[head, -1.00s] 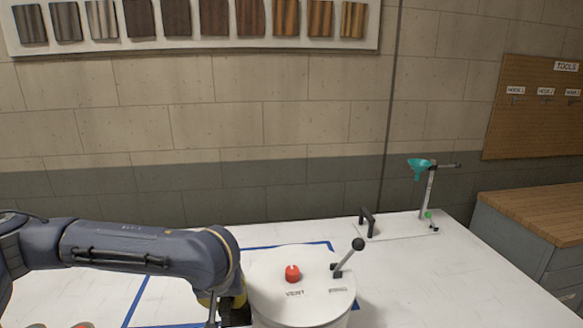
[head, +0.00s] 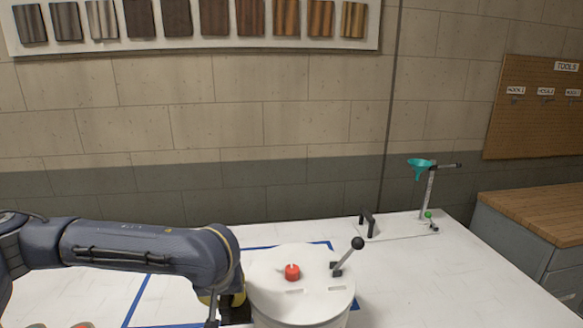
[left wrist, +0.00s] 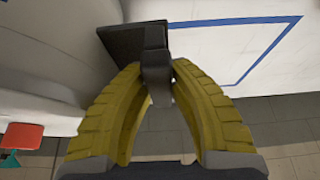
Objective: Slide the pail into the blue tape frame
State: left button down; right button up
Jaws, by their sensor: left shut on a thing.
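The white pail (head: 268,302) stands upright at the table's near side, its lid carrying a red knob (head: 292,272) and a black-tipped lever (head: 346,257). Its side fills the upper left of the left wrist view (left wrist: 50,65). My left gripper (head: 232,308) is at the pail's left side. In the left wrist view its yellow fingers (left wrist: 158,72) are shut on the pail's dark handle (left wrist: 125,42). The blue tape frame (head: 135,300) lies on the table left of and behind the pail. The pail hides part of its right side, so their exact overlap is unclear.
A stand with a teal funnel (head: 419,166) and a black handle (head: 367,222) are at the back right of the table. A wood-topped cabinet (head: 535,212) stands farther right. The white table (head: 440,285) is clear right of the pail.

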pick_arm(q)
jog(key=w+a, duration=0.1)
jog(key=w, duration=0.6)
jog(key=shift+w+a, duration=0.15)
jog(key=shift+w, duration=0.05)
dwell(0.9)
jog(key=shift+w, duration=0.15)
dwell(0.4)
jog(key=w+a, duration=0.1)
jog(key=w, duration=0.6)
jog(key=shift+w, duration=0.3)
dwell(0.8)
jog(key=shift+w+a, duration=0.1)
dwell(0.4)
jog(key=w+a, duration=0.1)
jog(key=w, duration=0.5)
jog(key=shift+w, duration=0.35)
dwell(0.7)
dwell(0.4)
jog(key=c, duration=1.2)
grip_release()
